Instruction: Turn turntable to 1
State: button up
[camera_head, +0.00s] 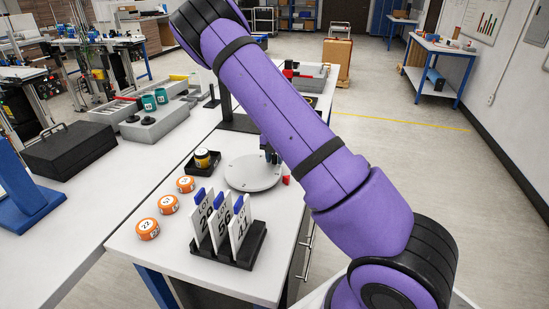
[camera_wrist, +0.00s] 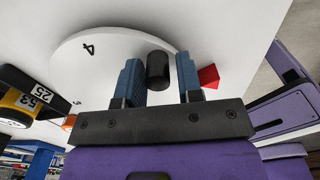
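The turntable (camera_head: 252,173) is a pale round disc on the white bench; in the wrist view the disc (camera_wrist: 95,62) shows the numbers 4 and, lower down, 3. A black upright knob (camera_wrist: 158,70) stands on the disc near its rim. A red wedge-shaped marker (camera_wrist: 208,76) sits just outside the rim, beside the right finger; it also shows in the head view (camera_head: 286,180). In the head view my gripper (camera_head: 270,154) is mostly hidden behind my arm.
A black holder (camera_head: 230,247) with several LOT cards and several orange pucks (camera_head: 168,204) stand on the near bench. A yellow-black can (camera_head: 202,158) sits in a black tray left of the disc. A black case (camera_head: 70,149) lies further left.

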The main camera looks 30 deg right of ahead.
jog(key=shift+o, duration=0.8)
notch_tip(320, 180, up, 11)
dwell(0.5)
